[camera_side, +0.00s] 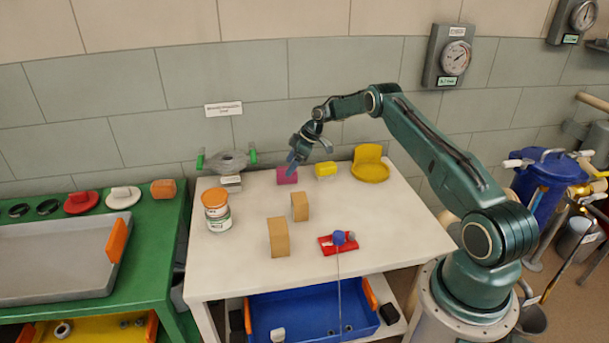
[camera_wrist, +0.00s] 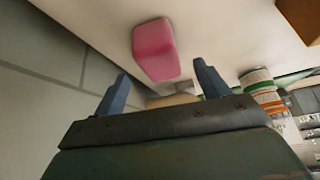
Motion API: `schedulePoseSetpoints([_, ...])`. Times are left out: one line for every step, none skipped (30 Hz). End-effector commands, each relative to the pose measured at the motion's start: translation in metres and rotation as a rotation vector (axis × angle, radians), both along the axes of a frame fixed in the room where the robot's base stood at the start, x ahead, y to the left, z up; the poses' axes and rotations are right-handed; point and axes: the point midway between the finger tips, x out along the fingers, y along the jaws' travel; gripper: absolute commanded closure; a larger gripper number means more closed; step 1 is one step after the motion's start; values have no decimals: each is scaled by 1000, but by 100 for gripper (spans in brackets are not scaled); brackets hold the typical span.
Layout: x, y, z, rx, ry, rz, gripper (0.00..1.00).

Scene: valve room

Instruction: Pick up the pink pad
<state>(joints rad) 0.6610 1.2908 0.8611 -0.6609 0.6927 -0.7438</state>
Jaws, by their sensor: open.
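The pink pad (camera_side: 287,176) is a small block near the back edge of the white table (camera_side: 365,225), close to the tiled wall. It also shows in the wrist view (camera_wrist: 155,50), beyond and between my two fingers. My gripper (camera_side: 293,165) is beside and above the pad in the side view, with a finger overlapping it in the picture. In the wrist view my gripper (camera_wrist: 160,85) has its fingers spread apart, with nothing between them. I cannot tell whether a finger touches the pad.
A yellow block (camera_side: 326,169) and a yellow holder (camera_side: 370,166) stand right of the pad. A grey valve part with green handles (camera_side: 228,162) stands left. A jar (camera_side: 216,211), two tan blocks (camera_side: 278,237) and a red-and-blue item (camera_side: 339,242) are nearer the front.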

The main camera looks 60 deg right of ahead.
Motion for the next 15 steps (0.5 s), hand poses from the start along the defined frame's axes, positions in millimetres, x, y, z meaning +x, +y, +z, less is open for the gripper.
schedulePoseSetpoints([0,0,-1,0,0,0,26])
schedulePoseSetpoints([0,1,-1,0,0,0,26])
schedulePoseSetpoints([1,1,-2,0,0,0,26])
schedulePoseSetpoints([2,2,-4,0,0,0,26])
schedulePoseSetpoints([3,2,-5,0,0,1,26])
schedulePoseSetpoints([4,4,-8,0,0,1,26])
schedulePoseSetpoints([5,5,-11,0,2,2,26])
schedulePoseSetpoints([6,6,-14,1,2,1,26])
schedulePoseSetpoints([8,8,-18,0,2,2,26])
schedulePoseSetpoints([9,9,-20,0,1,1,26])
schedulePoseSetpoints([10,10,-24,0,1,0,26])
schedulePoseSetpoints([12,11,-28,1,2,1,26])
schedulePoseSetpoints([13,12,-30,-1,1,0,26])
schedulePoseSetpoints([14,12,-33,-1,1,0,26])
schedulePoseSetpoints([16,14,-36,0,1,0,26])
